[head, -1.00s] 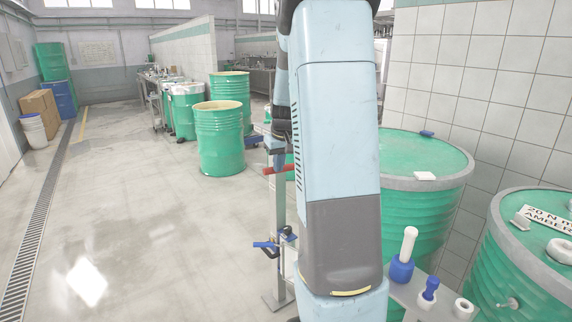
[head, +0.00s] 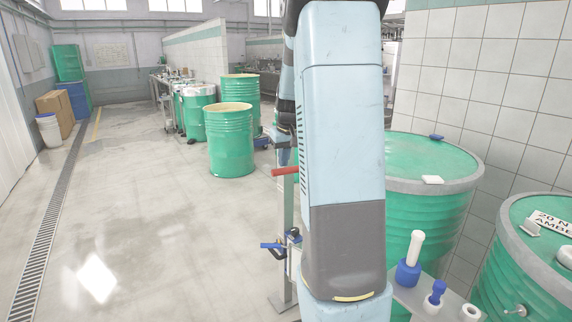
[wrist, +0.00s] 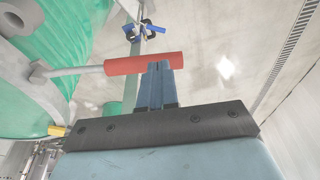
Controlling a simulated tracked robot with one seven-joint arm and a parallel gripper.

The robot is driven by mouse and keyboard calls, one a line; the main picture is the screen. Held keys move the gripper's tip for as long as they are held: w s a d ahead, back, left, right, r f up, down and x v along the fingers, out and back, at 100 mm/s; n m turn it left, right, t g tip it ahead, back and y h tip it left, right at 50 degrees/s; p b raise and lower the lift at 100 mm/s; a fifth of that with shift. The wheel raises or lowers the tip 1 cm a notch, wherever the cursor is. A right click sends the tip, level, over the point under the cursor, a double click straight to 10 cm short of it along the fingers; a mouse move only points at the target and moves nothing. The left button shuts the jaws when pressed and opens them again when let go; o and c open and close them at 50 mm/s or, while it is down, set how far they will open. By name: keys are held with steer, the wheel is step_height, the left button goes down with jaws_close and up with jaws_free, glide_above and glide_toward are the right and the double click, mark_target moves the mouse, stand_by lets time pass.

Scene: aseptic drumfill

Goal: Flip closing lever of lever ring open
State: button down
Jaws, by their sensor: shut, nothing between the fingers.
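A red cylindrical handle (wrist: 145,63) on a grey rod (wrist: 72,71) extends from the side of a green drum (wrist: 30,105) in the wrist view. I take it as the closing lever. The red handle also shows in the head view (head: 285,171), just left of my arm. My gripper (wrist: 160,68) has its two blue fingers together, with nothing between them. Its tips overlap the handle's right part in the wrist view; I cannot tell whether they touch it. In the head view my arm hides the lever's attachment.
A grey post with a blue-handled clamp (head: 273,246) stands below the handle. A green lidded drum (head: 425,160) and a shelf of blue and white fittings (head: 408,274) are at right. Several drums (head: 230,140) stand farther back.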

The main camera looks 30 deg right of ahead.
steer(key=v, duration=0.7)
steer(key=shift+r, duration=0.25)
steer(key=s+a+r+t, duration=0.1)
steer(key=s+a+r, duration=0.1)
steer(key=s+a, duration=0.5)
steer(key=s+a+r, duration=0.3)
steer(key=s+a, duration=0.3)
steer(key=a, duration=0.2)
steer(key=s+a+f+t, duration=0.1)
steer(key=s+a, duration=0.3)
steer(key=s, duration=0.3)
steer(key=s+a+f+n, duration=0.1)
steer(key=s+a+f, duration=0.1)
steer(key=s+a, duration=0.2)
steer(key=s, duration=0.3)
steer(key=shift+s+f+t, duration=0.25)
steer(key=shift+s+t, duration=0.15)
